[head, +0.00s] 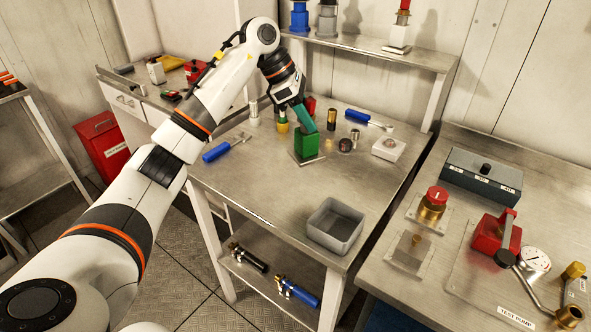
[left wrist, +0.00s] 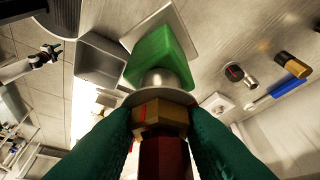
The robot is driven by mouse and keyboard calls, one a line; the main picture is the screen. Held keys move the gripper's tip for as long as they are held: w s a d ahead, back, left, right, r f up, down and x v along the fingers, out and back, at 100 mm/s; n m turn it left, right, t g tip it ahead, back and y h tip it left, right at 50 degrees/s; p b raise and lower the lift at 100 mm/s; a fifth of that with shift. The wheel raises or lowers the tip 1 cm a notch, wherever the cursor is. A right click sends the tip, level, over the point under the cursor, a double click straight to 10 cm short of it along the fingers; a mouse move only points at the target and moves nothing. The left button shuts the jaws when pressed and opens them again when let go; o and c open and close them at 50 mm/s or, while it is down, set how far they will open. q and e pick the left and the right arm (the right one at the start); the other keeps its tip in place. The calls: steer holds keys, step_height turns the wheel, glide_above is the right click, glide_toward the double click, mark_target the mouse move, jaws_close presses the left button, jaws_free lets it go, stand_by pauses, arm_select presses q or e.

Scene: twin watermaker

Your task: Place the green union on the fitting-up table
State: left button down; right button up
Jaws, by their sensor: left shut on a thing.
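The green union (head: 306,143) is a green block on a thin square plate, over the middle table (head: 255,178), which I take for the fitting-up table. In the left wrist view the union (left wrist: 160,55) also shows a silver neck, a round flange, a brass hex and a dark red part. My left gripper (head: 304,119) has teal fingers above the block. In its wrist view the fingers are closed around the brass hex and red part. I cannot tell whether the plate touches the tabletop.
A grey open bin (head: 335,226) stands at the near right of the table. Blue-handled tools (head: 222,150), a yellow piece (head: 283,124), a brass cylinder (head: 331,119) and a white block (head: 388,147) stand around. The table's front left is clear.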

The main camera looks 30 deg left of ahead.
arm_select(q)
steer(key=w+a+f+n+t+y+b, duration=0.1)
steer(key=a+n+t+y, duration=0.1)
steer(key=a+n, duration=0.35)
step_height(320, 180, down, 10)
steer(key=a+p, duration=0.1)
steer(key=shift+w+a, duration=0.1)
steer(key=shift+f, duration=0.15)
steer(key=c, duration=1.1)
jaws_free()
steer(key=b+v, duration=0.1)
steer(key=v, duration=1.1)
